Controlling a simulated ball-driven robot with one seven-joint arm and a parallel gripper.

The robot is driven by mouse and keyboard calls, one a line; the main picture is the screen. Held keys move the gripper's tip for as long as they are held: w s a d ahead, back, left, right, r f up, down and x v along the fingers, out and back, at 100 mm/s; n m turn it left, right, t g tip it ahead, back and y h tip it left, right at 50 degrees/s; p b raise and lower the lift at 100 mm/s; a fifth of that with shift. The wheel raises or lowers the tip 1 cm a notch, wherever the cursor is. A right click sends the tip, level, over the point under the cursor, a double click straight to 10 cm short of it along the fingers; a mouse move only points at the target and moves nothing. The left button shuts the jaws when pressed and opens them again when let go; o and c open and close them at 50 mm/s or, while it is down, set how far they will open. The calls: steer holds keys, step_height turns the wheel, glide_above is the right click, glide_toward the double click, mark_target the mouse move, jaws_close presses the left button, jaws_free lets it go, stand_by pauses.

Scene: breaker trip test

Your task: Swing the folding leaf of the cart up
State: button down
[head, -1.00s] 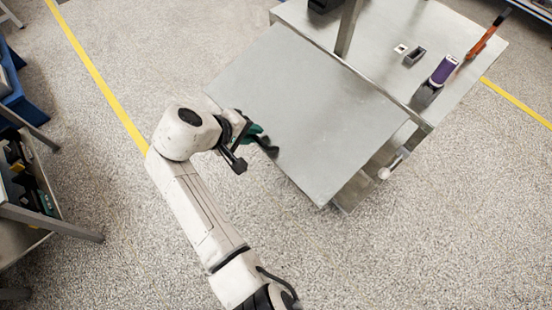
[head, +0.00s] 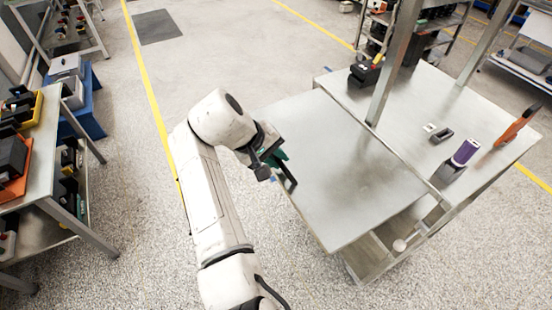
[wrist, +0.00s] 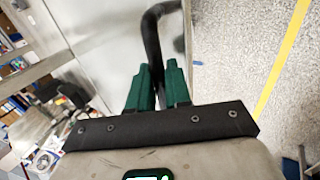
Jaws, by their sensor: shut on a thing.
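The cart (head: 480,115) stands at the right in the head view. Its grey folding leaf (head: 345,165) extends from the near side of the top and looks about level with it. My gripper (head: 280,160) is at the leaf's outer left edge, shut on a black bar handle (head: 289,183). In the wrist view, the green fingers of my gripper (wrist: 158,88) close around the handle (wrist: 152,38), which curves towards the leaf (wrist: 108,35). The fingers partly hide the handle. A pale round knob (head: 399,245) on a rod shows beneath the leaf's hinge side.
On the cart top are a purple-topped item (head: 466,152), an orange tool (head: 516,126) and small dark parts. Upright posts (head: 398,60) rise from it. A loaded bench (head: 40,180) stands at left. Speckled floor between bench and cart is clear.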

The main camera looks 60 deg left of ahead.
steer(key=shift+w+d+r, duration=0.1)
steer(key=shift+w+r, duration=0.05)
steer(key=shift+w, duration=0.2)
steer(key=c, duration=1.2)
jaws_free()
steer(key=shift+w, duration=0.1)
steer(key=shift+c, duration=0.2)
steer(key=shift+s+r, duration=0.1)
steer(key=shift+s, duration=0.2)
steer(key=b+v, duration=0.1)
steer(key=v, duration=0.9)
steer(key=shift+b, duration=0.35)
steer(key=shift+r, duration=0.1)
